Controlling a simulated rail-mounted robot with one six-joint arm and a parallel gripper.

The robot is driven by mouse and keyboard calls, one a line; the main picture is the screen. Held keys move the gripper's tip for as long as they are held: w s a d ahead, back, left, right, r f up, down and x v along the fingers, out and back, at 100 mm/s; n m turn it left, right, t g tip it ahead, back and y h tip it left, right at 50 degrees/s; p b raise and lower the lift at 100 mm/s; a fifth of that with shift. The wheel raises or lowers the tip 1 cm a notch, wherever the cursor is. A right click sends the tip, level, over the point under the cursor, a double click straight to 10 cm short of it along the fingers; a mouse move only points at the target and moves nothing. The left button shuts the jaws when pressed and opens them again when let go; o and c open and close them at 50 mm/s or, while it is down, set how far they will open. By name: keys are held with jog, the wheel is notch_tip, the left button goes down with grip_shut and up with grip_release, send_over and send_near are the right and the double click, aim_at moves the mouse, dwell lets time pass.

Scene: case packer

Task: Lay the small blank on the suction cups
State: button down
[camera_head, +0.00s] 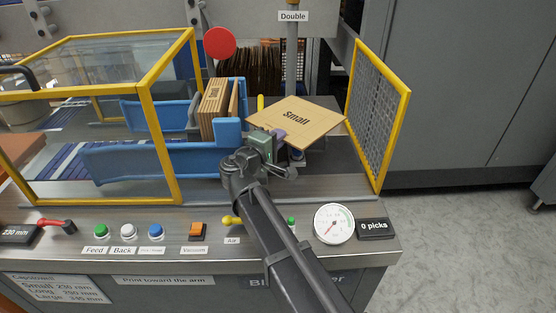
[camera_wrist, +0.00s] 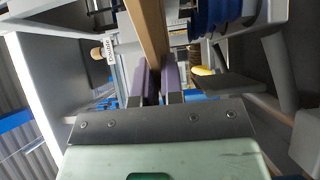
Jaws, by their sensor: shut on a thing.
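The small blank (camera_head: 305,120) is a flat tan cardboard sheet marked "Small". In the head view it lies near level, held at its near left edge by my gripper (camera_head: 279,136). In the wrist view the blank (camera_wrist: 147,25) shows edge-on between the two purple finger pads of my gripper (camera_wrist: 158,82), which is shut on it. The suction cups are hidden or too small to make out; a post (camera_head: 297,156) with a pale part stands under the blank.
Several blanks (camera_head: 214,108) stand upright in the blue magazine (camera_head: 150,161) to the left. A yellow-framed mesh guard (camera_head: 378,110) stands close on the right. A clear yellow-framed guard (camera_head: 160,140) is at left. The front panel carries buttons, a vacuum switch (camera_head: 197,230) and a gauge (camera_head: 334,224).

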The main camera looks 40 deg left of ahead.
notch_tip(320, 180, down, 4)
jog(key=b, duration=0.3)
jog(key=shift+b, duration=0.3)
jog(key=c, duration=1.7)
grip_release()
jog(key=shift+f, duration=0.15)
jog(key=o, duration=0.4)
jog(key=shift+o, duration=0.2)
